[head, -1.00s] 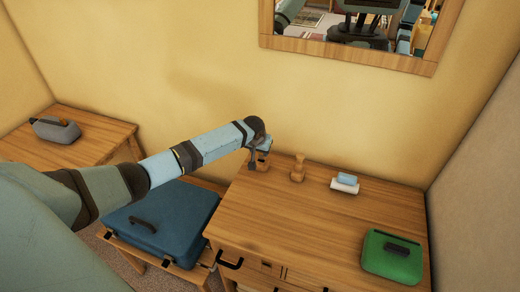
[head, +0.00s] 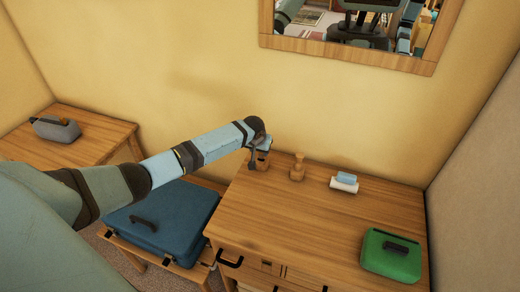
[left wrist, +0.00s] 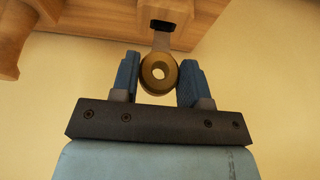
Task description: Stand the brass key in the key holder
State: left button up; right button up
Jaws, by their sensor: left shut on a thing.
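The brass key shows in the left wrist view, its round bow (left wrist: 158,73) with a hole facing the camera. My left gripper (left wrist: 158,82) is shut on the bow, one blue finger on each side. The key's shank runs from the bow toward a dark slot-like part (left wrist: 162,25) on a wooden block, the key holder (left wrist: 200,22). I cannot tell how deep the shank sits. In the head view my left gripper (head: 263,144) is at the key holder (head: 258,163), at the back left of the wooden dresser; the key is hidden there. My right gripper is out of view.
A turned wooden piece (head: 297,167) stands close right of the holder. Farther right are a blue-and-white item (head: 344,183) and a green case (head: 391,256). The dresser top (head: 290,215) is clear in front. A blue case (head: 160,225) lies left of it; the wall is close behind.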

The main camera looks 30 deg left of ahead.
aim_at(261, 158)
pick_arm(q)
jog(key=shift+f, duration=1.8)
dwell(1.9)
jog(key=shift+s+f, duration=0.15)
jog(key=shift+f, duration=0.05)
dwell(0.9)
jog(key=o, duration=1.5)
jog(key=shift+o, duration=0.2)
jog(key=v, duration=0.7)
jog(key=shift+p, duration=0.35)
